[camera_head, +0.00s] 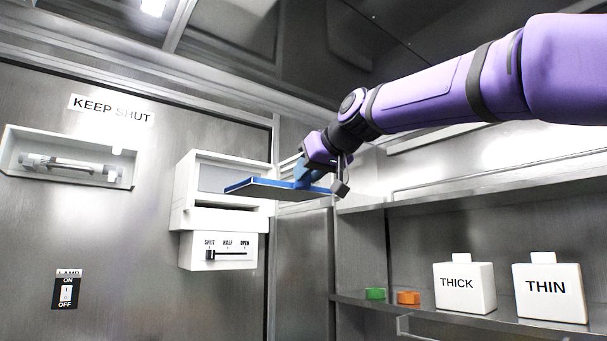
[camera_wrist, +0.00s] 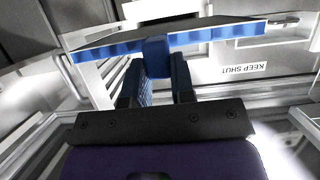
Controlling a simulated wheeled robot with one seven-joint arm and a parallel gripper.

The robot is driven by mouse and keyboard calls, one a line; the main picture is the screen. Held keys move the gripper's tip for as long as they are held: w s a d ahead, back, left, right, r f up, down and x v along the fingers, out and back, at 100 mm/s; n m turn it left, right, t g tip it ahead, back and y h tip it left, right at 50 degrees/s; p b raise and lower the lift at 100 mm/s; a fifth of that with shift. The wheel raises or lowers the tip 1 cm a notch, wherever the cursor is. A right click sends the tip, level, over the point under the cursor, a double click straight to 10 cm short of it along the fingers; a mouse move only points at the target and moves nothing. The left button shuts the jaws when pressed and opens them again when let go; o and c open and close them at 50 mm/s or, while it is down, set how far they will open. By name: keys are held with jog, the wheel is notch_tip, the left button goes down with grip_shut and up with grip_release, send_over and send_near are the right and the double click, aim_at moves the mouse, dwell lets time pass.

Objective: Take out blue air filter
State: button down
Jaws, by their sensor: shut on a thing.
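The blue air filter (camera_head: 262,189) is a flat panel with a blue rim and a blue tab. My gripper (camera_head: 308,172) is shut on its tab and holds the panel in the air, nearly level. In the wrist view the filter (camera_wrist: 112,48) spans the area beyond the fingertips, with the tab between the two fingers (camera_wrist: 157,75). The white filter housing (camera_head: 186,200) is on the wall behind the panel, with a dark slot (camera_head: 238,206) showing below the filter. The filter looks clear of the slot and overlaps the housing in the head view.
Below the housing is a slider panel (camera_head: 218,250) marked SHUT, HALF, OPEN, its knob near SHUT. A lamp fixture (camera_head: 70,168) and switch (camera_head: 66,292) are at left. Shelves at right hold THICK (camera_head: 465,299) and THIN (camera_head: 552,306) containers and green (camera_head: 375,294) and orange (camera_head: 408,298) blocks.

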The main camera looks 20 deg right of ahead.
jog(key=s+d, duration=0.3)
jog(key=s, duration=0.7)
jog(key=shift+s+d, duration=0.2)
jog(key=shift+d, duration=0.05)
dwell(1.0)
dwell(0.6)
